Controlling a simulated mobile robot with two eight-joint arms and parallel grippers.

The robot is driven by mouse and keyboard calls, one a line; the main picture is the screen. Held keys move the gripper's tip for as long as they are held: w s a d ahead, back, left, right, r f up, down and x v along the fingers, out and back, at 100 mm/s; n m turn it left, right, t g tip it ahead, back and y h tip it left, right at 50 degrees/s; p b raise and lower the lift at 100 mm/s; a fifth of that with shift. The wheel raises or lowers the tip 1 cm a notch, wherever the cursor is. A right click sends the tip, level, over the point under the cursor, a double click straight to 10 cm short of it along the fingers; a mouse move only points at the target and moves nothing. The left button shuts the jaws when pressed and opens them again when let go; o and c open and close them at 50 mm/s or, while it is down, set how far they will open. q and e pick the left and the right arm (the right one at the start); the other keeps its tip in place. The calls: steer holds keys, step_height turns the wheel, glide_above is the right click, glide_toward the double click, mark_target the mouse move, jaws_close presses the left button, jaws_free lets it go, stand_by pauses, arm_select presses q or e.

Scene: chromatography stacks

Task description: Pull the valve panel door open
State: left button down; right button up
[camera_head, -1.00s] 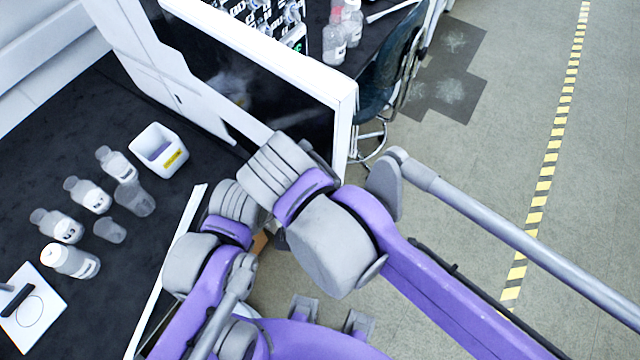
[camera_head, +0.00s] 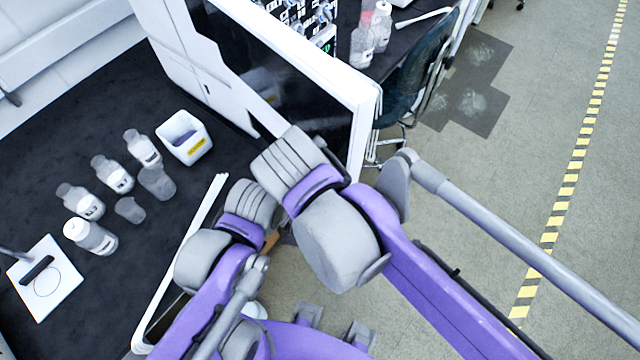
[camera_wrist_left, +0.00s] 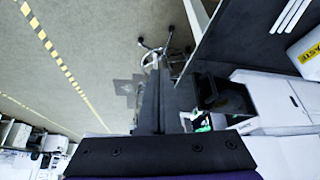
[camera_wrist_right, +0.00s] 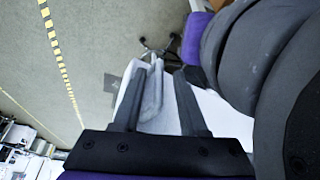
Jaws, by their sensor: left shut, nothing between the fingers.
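The valve panel door appears as a white-framed dark panel (camera_head: 365,125) on the white cabinet in the head view, beyond my arms. My grippers are hidden behind my arm links there. In the right wrist view, my right gripper (camera_wrist_right: 160,85) has its fingers apart. A light grey bar (camera_wrist_right: 154,100), apparently the door handle, shows between them, in front of a white surface. I cannot tell for sure whether a finger touches it. In the left wrist view, my left gripper (camera_wrist_left: 152,85) is shut and empty, its fingers together.
Several bottles (camera_head: 92,238), a white bin (camera_head: 170,130) and a white plate device (camera_head: 45,290) stand on the dark bench at left. A dark chair (camera_head: 415,85) stands beyond the door. Floor with a yellow-black stripe (camera_head: 565,200) is open at right.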

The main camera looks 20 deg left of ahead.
steer(key=v, duration=1.1)
steer(key=shift+p, duration=0.3)
steer(key=shift+f, duration=0.1)
